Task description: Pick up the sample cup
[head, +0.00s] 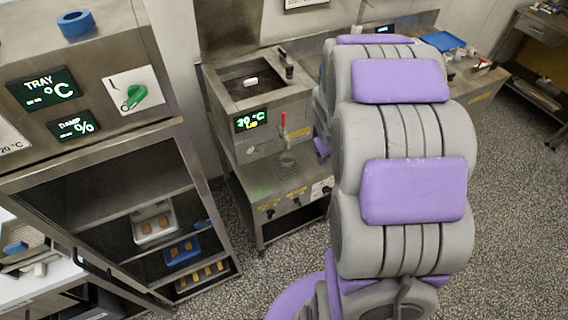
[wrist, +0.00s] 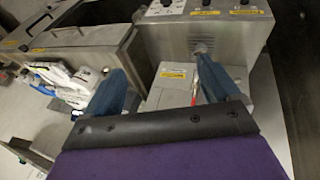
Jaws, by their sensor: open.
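My gripper (wrist: 160,72) shows in the wrist view with its two blue fingers spread apart and nothing between them. Beyond the fingers lies a pale metal machine surface with a yellow label and a red lever (wrist: 195,92). I cannot clearly make out a sample cup in either view. In the head view, my grey and purple arm covers the middle right and hides the gripper. A steel tank machine (head: 262,110) stands left of the arm, with a red lever (head: 284,124) on its front and a round drain grid (head: 287,163) on the ledge below.
A small white item (head: 250,82) lies over the dark tank opening. A steel cabinet (head: 62,178) with trays of brown pieces stands at left, a blue ring (head: 76,23) on top. A blue tray (head: 445,40) lies on the back counter. Speckled floor (head: 510,210) is clear at right.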

